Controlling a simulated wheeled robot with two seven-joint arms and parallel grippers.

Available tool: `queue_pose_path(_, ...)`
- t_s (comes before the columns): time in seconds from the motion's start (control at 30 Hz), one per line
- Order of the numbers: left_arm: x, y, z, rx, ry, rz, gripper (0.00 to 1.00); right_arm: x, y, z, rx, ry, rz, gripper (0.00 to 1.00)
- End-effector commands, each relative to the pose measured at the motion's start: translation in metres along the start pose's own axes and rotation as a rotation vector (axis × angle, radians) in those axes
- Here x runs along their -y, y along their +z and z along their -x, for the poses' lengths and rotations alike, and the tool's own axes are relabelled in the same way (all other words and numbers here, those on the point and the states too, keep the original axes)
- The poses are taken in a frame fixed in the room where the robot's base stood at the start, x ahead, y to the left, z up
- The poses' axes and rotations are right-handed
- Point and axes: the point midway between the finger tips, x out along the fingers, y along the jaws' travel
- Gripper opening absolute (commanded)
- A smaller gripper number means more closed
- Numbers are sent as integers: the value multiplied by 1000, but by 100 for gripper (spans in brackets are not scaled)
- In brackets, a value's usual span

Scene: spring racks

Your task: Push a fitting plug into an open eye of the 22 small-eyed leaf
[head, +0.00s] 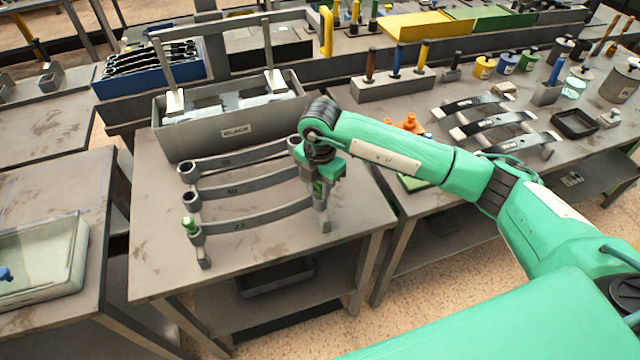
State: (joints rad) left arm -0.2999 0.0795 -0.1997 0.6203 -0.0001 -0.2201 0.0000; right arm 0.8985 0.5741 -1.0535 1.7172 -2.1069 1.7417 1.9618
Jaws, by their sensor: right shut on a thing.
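The 22 leaf (260,218) is the nearest of three grey leaves on the table, lying left to right. A green plug (190,225) sits at its left eye, standing up from it. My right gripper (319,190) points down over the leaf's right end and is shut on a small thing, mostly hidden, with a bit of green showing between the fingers. The right eye is covered by the gripper; I cannot tell whether the held thing touches it. My left gripper is not in view.
Two other leaves (250,182) lie just behind, with open left eyes. A grey bin marked BLACK (232,132) stands at the table's back. The right table holds dark leaves (500,122), an orange object (408,124) and coloured cans. A tray (45,262) lies at left.

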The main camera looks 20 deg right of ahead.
Motion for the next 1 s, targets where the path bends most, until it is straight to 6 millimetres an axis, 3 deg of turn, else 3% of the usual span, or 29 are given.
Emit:
queue_pose_path(0.37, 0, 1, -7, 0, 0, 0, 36, 0, 0, -9, 0, 0, 0, 7)
queue_pose_path(0.4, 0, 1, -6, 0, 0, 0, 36, 0, 0, -8, 0, 0, 0, 28)
queue_pose_path(0.5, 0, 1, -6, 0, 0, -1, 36, 0, 0, -8, 0, 0, 0, 47)
queue_pose_path(0.73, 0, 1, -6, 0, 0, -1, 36, 0, 0, -8, 0, 0, 0, 51)
queue_pose_path(0.83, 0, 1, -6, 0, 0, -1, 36, 0, 0, -8, 0, 0, 0, 71)
queue_pose_path(1.0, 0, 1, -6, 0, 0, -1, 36, 0, 0, -8, 0, 0, 0, 71)
